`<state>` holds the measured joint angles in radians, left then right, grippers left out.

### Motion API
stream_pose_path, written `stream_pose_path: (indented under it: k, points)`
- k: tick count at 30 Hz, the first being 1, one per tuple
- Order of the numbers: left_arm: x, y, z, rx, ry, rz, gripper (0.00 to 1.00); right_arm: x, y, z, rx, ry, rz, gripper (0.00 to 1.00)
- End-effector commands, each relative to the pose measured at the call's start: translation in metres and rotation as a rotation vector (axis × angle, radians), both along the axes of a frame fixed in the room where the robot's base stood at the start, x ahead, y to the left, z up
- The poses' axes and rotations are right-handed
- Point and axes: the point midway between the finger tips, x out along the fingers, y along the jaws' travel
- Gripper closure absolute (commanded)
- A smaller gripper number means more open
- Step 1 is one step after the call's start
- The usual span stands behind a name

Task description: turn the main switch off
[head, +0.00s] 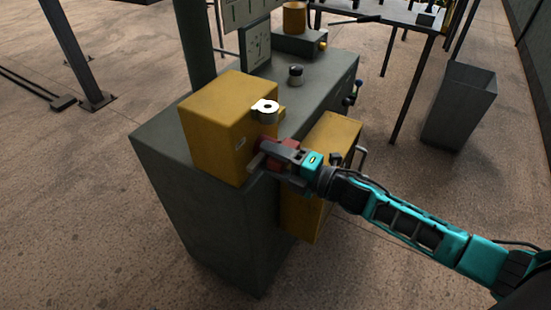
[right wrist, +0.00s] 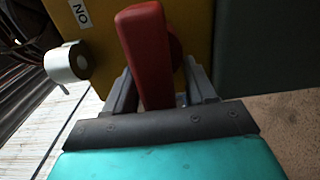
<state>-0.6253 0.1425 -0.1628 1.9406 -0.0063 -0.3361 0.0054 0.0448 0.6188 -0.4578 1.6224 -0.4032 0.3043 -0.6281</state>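The main switch is a red lever (right wrist: 146,45) on the side of a yellow box (head: 213,120). In the head view the lever (head: 266,143) is mostly hidden by my right gripper (head: 268,157). In the right wrist view the fingers of my right gripper (right wrist: 160,72) stand on either side of the lever. The left finger is close to it or touching, and a gap shows at the right finger, so the gripper looks open around the lever. A white label reading "ON" (right wrist: 80,13) appears upside down on the box. My left gripper is not in view.
A silver-white cylinder (head: 265,110) sticks out from the box above the lever. The box stands on a dark grey cabinet (head: 165,135). An open yellow door or panel (head: 325,150) is beside my right wrist. A grey bin (head: 460,105) stands at the right.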

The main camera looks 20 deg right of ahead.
Motion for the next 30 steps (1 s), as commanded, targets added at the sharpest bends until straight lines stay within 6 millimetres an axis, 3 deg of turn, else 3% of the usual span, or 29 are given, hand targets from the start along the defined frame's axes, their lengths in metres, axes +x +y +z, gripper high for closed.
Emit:
stream_pose_path:
  k: [8, 21, 30]
  points:
    - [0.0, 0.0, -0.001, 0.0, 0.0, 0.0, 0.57, -0.019, -0.013, -0.001, 0.001, 0.003, 0.002, 0.45]
    - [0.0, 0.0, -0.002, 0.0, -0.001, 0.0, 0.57, -0.08, -0.062, -0.001, -0.002, 0.004, -0.001, 0.45]
    - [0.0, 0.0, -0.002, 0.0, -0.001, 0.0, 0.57, -0.101, -0.078, 0.0, -0.001, 0.001, -0.001, 0.45]
